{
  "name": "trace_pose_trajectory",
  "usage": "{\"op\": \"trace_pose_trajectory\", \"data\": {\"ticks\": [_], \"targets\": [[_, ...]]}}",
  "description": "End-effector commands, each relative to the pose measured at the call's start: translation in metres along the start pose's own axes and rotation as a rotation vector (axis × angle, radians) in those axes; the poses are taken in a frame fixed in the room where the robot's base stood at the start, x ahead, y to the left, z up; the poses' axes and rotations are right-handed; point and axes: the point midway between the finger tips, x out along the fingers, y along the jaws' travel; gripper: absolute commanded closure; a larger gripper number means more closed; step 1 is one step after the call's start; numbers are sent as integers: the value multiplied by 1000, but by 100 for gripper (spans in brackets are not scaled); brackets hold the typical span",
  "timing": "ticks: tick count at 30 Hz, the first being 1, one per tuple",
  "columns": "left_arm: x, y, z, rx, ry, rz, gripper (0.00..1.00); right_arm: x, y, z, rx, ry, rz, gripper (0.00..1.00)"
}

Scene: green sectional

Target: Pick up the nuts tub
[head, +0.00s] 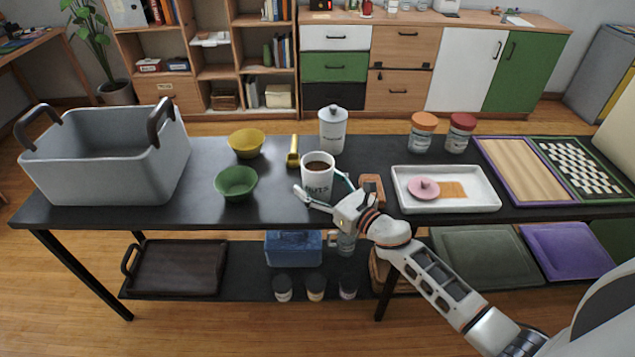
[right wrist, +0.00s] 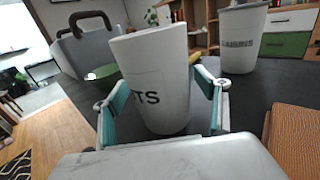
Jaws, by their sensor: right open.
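The nuts tub (head: 318,174) is a white, open-topped tub with dark lettering and brown contents. It stands upright near the middle of the dark table. In the right wrist view the tub (right wrist: 155,85) stands between my fingers, with "TS" of its label visible. My right gripper (head: 322,190) is open around the tub, one teal-padded finger on each side. In the right wrist view the gripper (right wrist: 163,108) shows a gap at the right finger; whether the left pad touches is unclear. My left gripper is not in view.
A lidded white tub (head: 333,132) stands just behind. Green (head: 236,183) and yellow (head: 246,143) bowls and a grey basket (head: 105,160) are to the left. A white tray (head: 480,197) and two jars (head: 422,132) are to the right. A brown item (head: 371,188) lies close by.

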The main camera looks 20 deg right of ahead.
Motion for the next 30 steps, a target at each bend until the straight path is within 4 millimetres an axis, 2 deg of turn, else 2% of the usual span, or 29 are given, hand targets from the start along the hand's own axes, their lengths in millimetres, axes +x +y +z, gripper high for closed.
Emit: {"op": "trace_pose_trajectory", "data": {"ticks": [3,5,9,10,22,26,30], "targets": [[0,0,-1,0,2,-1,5,0,0,0,0,0,0,27],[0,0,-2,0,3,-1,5,0,0,0,0,0,0,40],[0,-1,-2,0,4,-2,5,-1,0,0,0,1,0,76],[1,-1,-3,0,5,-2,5,-1,0,0,0,1,0,78],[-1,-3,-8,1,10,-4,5,0,-1,8,-3,-3,0,78],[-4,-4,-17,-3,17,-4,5,0,-1,22,-4,-5,1,78],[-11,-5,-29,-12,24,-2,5,0,-1,49,-7,-7,1,78]]}}
